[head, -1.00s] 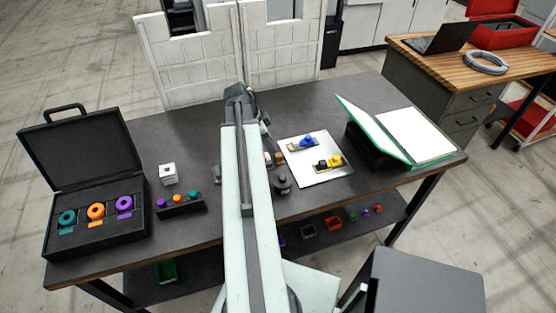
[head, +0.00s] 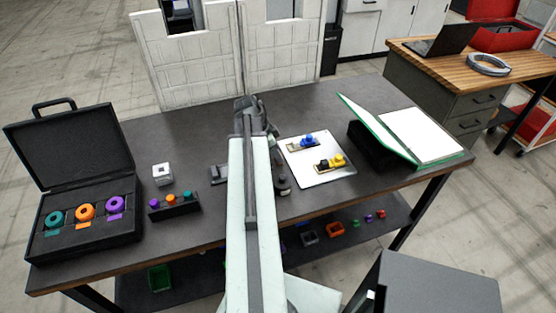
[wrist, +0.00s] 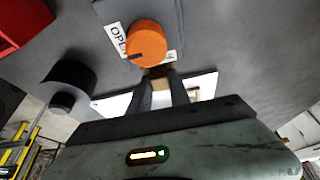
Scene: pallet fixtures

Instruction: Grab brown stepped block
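The brown block (wrist: 160,82) shows in the wrist view between and just beyond my fingertips. Its stepped shape is mostly hidden by the fingers and the orange knob above it. My gripper (wrist: 161,88) has its two dark fingers apart, one at each side of the block. I cannot tell whether they touch it.
An orange knob (wrist: 146,42) on a grey plate lettered OPEN is close beyond the fingertips. A dark cylinder (wrist: 68,82) stands left of it. The table (head: 330,110) also holds a white plate (head: 325,174) with blue and yellow parts, an open black case (head: 75,160) and a green folder (head: 372,128).

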